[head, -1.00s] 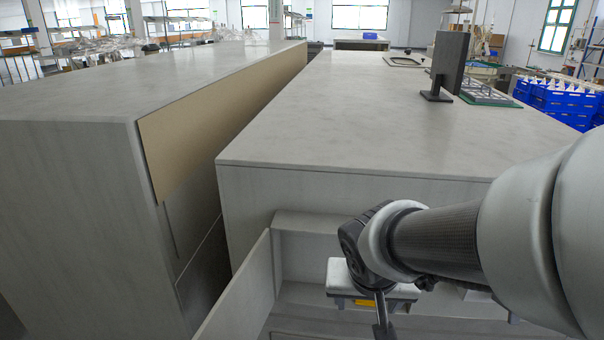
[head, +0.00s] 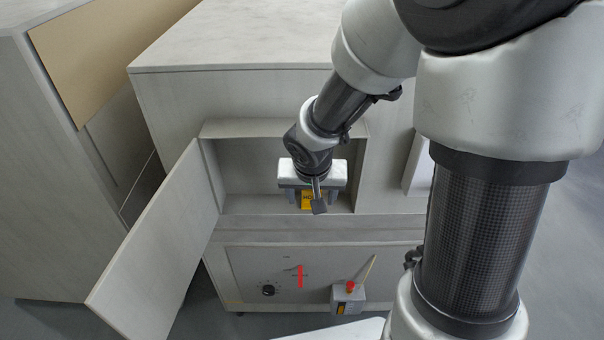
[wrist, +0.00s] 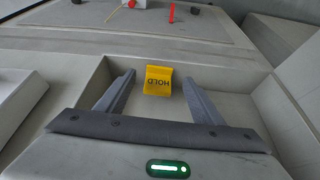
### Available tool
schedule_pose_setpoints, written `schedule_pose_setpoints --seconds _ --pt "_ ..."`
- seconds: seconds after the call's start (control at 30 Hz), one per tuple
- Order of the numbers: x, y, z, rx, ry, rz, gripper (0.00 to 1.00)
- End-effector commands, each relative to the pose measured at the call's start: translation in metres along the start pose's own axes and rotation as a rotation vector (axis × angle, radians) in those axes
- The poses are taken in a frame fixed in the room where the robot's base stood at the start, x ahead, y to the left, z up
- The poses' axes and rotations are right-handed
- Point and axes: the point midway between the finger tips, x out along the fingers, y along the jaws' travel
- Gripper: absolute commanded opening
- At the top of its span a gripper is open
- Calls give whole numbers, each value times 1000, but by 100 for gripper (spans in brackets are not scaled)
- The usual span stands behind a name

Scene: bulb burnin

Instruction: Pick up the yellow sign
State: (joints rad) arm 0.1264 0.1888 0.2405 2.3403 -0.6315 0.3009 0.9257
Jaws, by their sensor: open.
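The yellow sign (wrist: 158,80), a small folded piece with the word HOLD on it, stands inside an open cabinet compartment (head: 240,175). In the head view the sign (head: 309,199) shows partly below my gripper, its upper part hidden. My gripper (wrist: 158,84) is open, with one finger on each side of the sign in the wrist view and gaps between. From these views I cannot tell whether the fingertips reach as far as the sign. In the head view my gripper (head: 312,200) is at the compartment opening.
The compartment's door (head: 165,240) hangs open to the left. Below is a panel with a black knob (head: 268,290), a red bar (head: 300,276) and a grey box with a red button (head: 349,287). The countertop (head: 240,35) above is bare.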

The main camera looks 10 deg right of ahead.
Motion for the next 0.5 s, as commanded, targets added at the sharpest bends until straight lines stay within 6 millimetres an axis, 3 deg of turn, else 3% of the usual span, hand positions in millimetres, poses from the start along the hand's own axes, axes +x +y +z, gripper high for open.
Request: schedule_pose_setpoints --seconds 0.2,0.3,0.5 --pt "17 1 -31 3 -2 0 61" --pt "35 0 -28 0 -2 0 61" --pt "42 0 -29 0 0 1 61"
